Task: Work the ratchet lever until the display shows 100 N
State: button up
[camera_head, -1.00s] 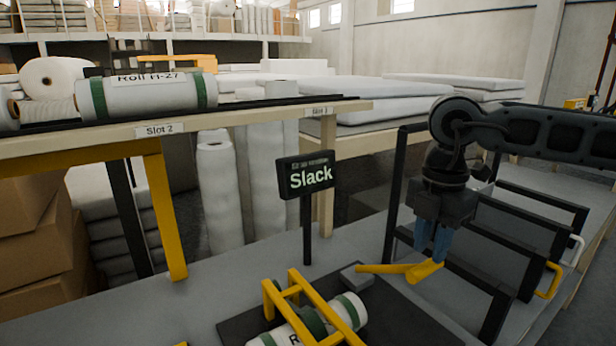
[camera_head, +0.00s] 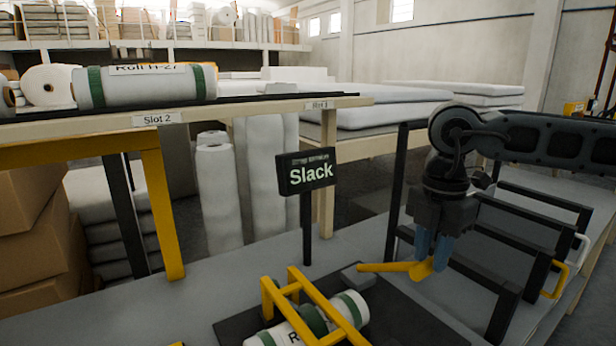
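The display (camera_head: 308,172) stands on a dark post and reads "Slack"; the small line above that word is too blurred to read. The yellow ratchet lever (camera_head: 383,267) sticks out to the right from a small grey block (camera_head: 357,276) on the dark mat. My gripper (camera_head: 432,262) points down at the lever's right end, its blue fingers around or against that end. Whether the fingers are closed tight on it cannot be told. A white roll with green bands (camera_head: 350,305) lies under a yellow frame (camera_head: 317,296) beside the lever.
A dark rack of upright frames (camera_head: 500,297) stands close to the right of my gripper. A raised wooden shelf (camera_head: 260,112) at the left holds a white roll labelled H-27 (camera_head: 147,90).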

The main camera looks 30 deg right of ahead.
jog(key=s+f+b, duration=0.3)
jog(key=f+b, duration=0.4)
jog(key=shift+s+f, duration=0.15)
dwell(0.9)
jog(key=shift+w+r+p, duration=0.55)
jog(key=shift+r+p, duration=0.1)
jog(key=shift+r, duration=1.05)
jog(key=shift+w+r+p, duration=0.55)
jog(key=shift+r+p, duration=0.05)
jog(key=shift+r, duration=1.1)
jog(key=shift+w+r+p, duration=0.55)
jog(key=shift+r+p, duration=0.1)
jog(key=shift+r, duration=1.05)
jog(key=shift+f, duration=0.1)
jog(key=shift+f+b, duration=1.6)
jog(key=shift+b, duration=0.2)
jog(key=shift+r, duration=0.1)
jog(key=shift+s+f+b, duration=1.65)
jog(key=shift+f+b, duration=2.05)
jog(key=shift+b, duration=0.05)
jog(key=shift+w+r+p, duration=0.55)
jog(key=shift+r+p, duration=0.25)
jog(key=shift+r, duration=0.95)
jog(key=shift+w+r+p, duration=0.55)
jog(key=shift+r+p, duration=0.2)
jog(key=shift+r, duration=1.05)
jog(key=shift+w+r+p, duration=0.55)
jog(key=shift+r+p, duration=0.25)
jog(key=shift+r, duration=0.95)
